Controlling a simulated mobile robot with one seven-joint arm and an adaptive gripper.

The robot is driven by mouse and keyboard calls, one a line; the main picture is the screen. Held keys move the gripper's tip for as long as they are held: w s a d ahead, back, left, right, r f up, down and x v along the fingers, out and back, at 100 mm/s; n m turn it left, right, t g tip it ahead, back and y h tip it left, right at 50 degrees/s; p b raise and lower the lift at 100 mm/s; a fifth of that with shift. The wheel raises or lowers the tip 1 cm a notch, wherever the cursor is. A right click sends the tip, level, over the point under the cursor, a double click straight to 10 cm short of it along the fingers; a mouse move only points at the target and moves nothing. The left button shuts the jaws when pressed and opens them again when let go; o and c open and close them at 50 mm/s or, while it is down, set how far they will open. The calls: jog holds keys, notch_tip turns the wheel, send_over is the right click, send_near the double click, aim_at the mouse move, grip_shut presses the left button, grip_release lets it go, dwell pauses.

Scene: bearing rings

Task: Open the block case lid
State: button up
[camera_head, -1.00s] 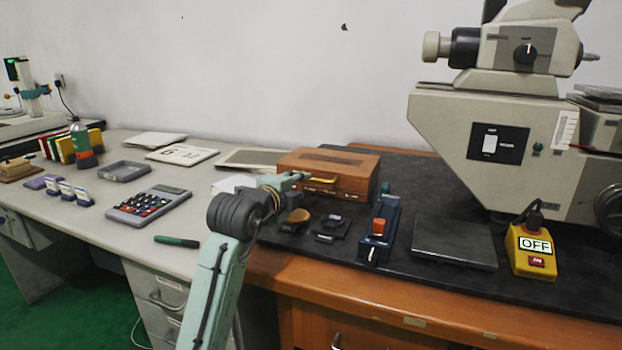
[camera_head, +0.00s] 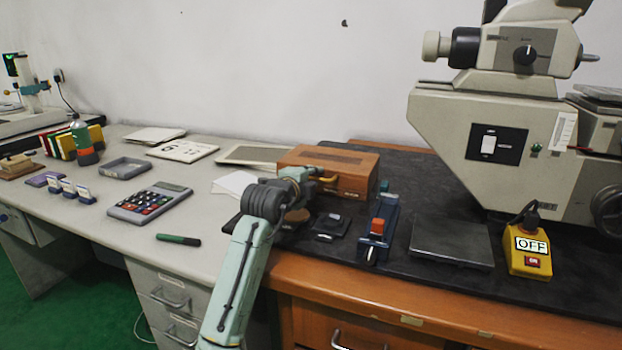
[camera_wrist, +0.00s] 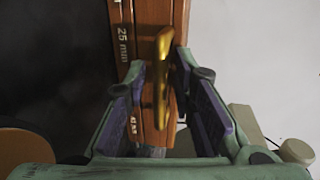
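The block case (camera_head: 352,178) is a brown wooden box with a darker panel on its lid, on the black mat in the head view. Its lid is down. A brass handle (camera_wrist: 162,78) on its front shows in the wrist view, with "25 mm" lettering on the wood beside it. My gripper (camera_wrist: 165,76) is open, one finger on each side of the handle, with gaps between the fingers and the brass. In the head view my gripper (camera_head: 310,176) is at the case's front left and hides part of the handle (camera_head: 328,180).
A blue device with a red block (camera_head: 378,226) and small dark parts (camera_head: 330,226) lie in front of the case. A grey plate (camera_head: 452,243), a yellow switch box (camera_head: 528,250) and a large machine stand right. A calculator (camera_head: 150,202) lies left.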

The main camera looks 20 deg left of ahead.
grip_shut()
dwell(0.6)
